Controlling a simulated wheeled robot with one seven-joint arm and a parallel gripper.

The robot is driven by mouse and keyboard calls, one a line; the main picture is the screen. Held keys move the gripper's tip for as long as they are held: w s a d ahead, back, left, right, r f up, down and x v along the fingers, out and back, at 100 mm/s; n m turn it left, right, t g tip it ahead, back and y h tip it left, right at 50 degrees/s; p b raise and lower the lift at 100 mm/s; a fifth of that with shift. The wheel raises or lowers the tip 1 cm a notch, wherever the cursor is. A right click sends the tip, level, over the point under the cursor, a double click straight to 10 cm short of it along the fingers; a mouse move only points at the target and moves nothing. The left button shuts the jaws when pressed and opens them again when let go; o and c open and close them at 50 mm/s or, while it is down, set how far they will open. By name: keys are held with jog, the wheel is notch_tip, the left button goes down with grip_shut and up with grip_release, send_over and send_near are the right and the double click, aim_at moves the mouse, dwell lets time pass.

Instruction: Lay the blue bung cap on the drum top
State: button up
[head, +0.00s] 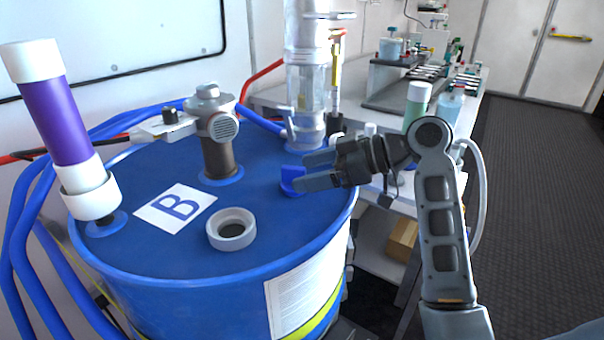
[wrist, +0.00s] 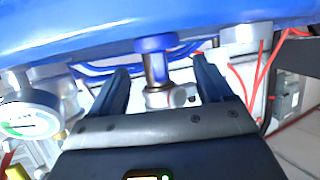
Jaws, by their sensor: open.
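The blue drum's top (head: 150,245) fills the lower left of the head view and shows inverted along the top of the wrist view (wrist: 90,30). The blue bung cap (head: 291,187) is near the drum's right rim, partly hidden by my gripper's fingers. It appears to be at the drum top, but its exact contact is unclear. My gripper (head: 306,171) reaches in from the right, with its fingers apart and their tips beside the cap. In the wrist view, my open fingers (wrist: 160,66) show with no cap distinguishable between them.
A clear cylinder (head: 305,90) rises behind my gripper. A bench with bottles (head: 417,103) is behind right.

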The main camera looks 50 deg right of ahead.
jog(key=v, duration=0.9)
jog(key=shift+s+r, duration=0.15)
jog(key=shift+s, duration=0.15)
jog(key=shift+d, duration=0.1)
